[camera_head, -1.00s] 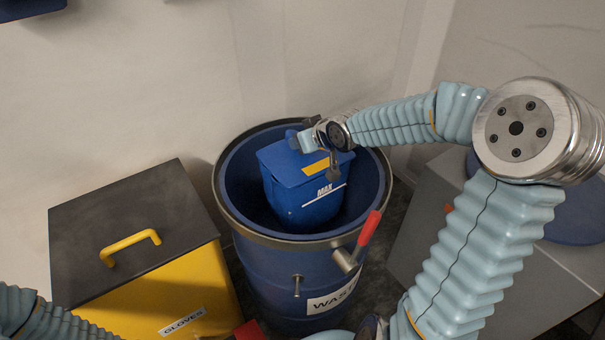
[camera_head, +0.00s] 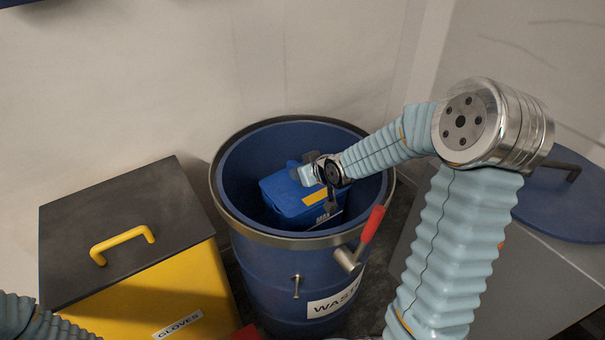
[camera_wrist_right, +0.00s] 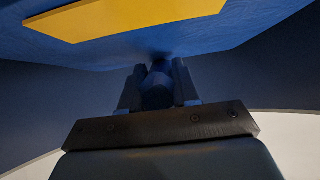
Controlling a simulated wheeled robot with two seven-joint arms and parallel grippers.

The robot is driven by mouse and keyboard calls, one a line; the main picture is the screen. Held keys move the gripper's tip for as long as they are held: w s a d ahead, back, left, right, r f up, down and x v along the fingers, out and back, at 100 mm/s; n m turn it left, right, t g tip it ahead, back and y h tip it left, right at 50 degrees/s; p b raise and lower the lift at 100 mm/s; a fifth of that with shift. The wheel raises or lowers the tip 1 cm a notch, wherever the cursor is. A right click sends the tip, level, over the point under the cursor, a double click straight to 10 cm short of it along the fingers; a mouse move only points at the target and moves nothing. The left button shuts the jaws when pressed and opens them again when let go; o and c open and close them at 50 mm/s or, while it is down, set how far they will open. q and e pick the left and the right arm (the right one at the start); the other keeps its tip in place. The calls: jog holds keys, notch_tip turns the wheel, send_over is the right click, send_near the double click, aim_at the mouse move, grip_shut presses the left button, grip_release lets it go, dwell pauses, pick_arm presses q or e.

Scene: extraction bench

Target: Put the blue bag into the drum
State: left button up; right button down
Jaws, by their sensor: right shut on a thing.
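The blue bag (camera_head: 292,201), with a yellow label and "MAX" lettering, hangs inside the open blue drum (camera_head: 268,260) marked "WASTE". Its top is below the drum's metal rim; its lower part is hidden behind the front wall. My right gripper (camera_head: 312,172) is shut on the bag's top, inside the drum's mouth. In the right wrist view, its fingers (camera_wrist_right: 158,88) close on a dark blue knob under the yellow label (camera_wrist_right: 105,17). Whether the bag touches the drum's floor cannot be seen. My left gripper is out of view; only part of its arm shows at bottom left.
A yellow glove box (camera_head: 165,290) with a black lid and yellow handle stands left of the drum. A red-handled lever (camera_head: 371,226) sticks out from the drum's front right. A grey cabinet (camera_head: 490,285) with a round blue lid (camera_head: 560,200) stands at right. A wall is behind.

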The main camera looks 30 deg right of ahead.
dwell(0.3)
jog(key=c, duration=0.8)
grip_release()
jog(key=shift+f, duration=0.1)
jog(key=p+v, duration=0.2)
jog(key=v, duration=0.4)
jog(key=shift+s+r, duration=0.15)
jog(key=shift+r, duration=0.25)
jog(key=shift+s+r, duration=0.1)
jog(key=shift+s, duration=0.35)
